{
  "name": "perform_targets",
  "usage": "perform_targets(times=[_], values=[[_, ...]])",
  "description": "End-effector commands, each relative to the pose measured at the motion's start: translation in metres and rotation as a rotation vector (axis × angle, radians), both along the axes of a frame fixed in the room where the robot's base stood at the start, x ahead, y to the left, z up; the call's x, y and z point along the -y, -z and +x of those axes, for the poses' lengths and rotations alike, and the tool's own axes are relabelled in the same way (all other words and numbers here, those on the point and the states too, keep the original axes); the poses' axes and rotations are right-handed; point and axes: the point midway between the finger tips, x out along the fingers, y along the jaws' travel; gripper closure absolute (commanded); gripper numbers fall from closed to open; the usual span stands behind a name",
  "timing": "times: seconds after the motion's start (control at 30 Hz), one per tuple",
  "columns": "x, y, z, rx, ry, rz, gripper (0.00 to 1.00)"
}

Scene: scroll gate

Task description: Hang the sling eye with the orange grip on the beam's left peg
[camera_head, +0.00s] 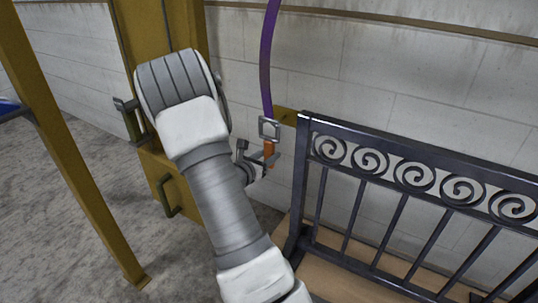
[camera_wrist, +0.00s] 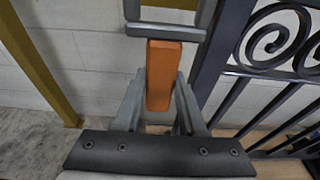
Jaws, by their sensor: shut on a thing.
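The sling is a purple strap (camera_head: 267,60) coming down from above the head view. At its lower end is a grey square eye (camera_head: 268,129) with an orange grip (camera_head: 269,150) below it. The wrist view shows the eye (camera_wrist: 165,31) at the top and the orange grip (camera_wrist: 160,75) upright beneath it. My gripper (camera_head: 267,160) is shut on the orange grip, one finger on each side, as the wrist view shows. The eye stands clear above the fingers, left of the gate's post. I cannot make out the beam or its left peg in either view.
A dark metal gate (camera_head: 415,175) with scrollwork stands close to the right of the grip. A yellow column (camera_head: 160,35) rises behind my arm, and a yellow post (camera_head: 70,150) leans at left. A pale block wall (camera_head: 420,70) is behind. Floor at left is open.

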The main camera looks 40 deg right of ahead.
Motion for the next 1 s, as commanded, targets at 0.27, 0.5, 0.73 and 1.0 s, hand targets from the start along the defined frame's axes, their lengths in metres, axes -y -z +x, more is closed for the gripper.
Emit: perform_targets(times=[0.27,0.5,0.73,1.0], values=[[-0.005,-0.001,-0.001,0.0,-0.001,-0.001,1.0],[-0.022,-0.001,-0.006,0.0,-0.001,-0.001,1.0],[-0.04,-0.001,-0.011,0.002,-0.002,-0.001,1.0],[-0.048,-0.001,-0.014,0.001,0.0,-0.002,1.0]])
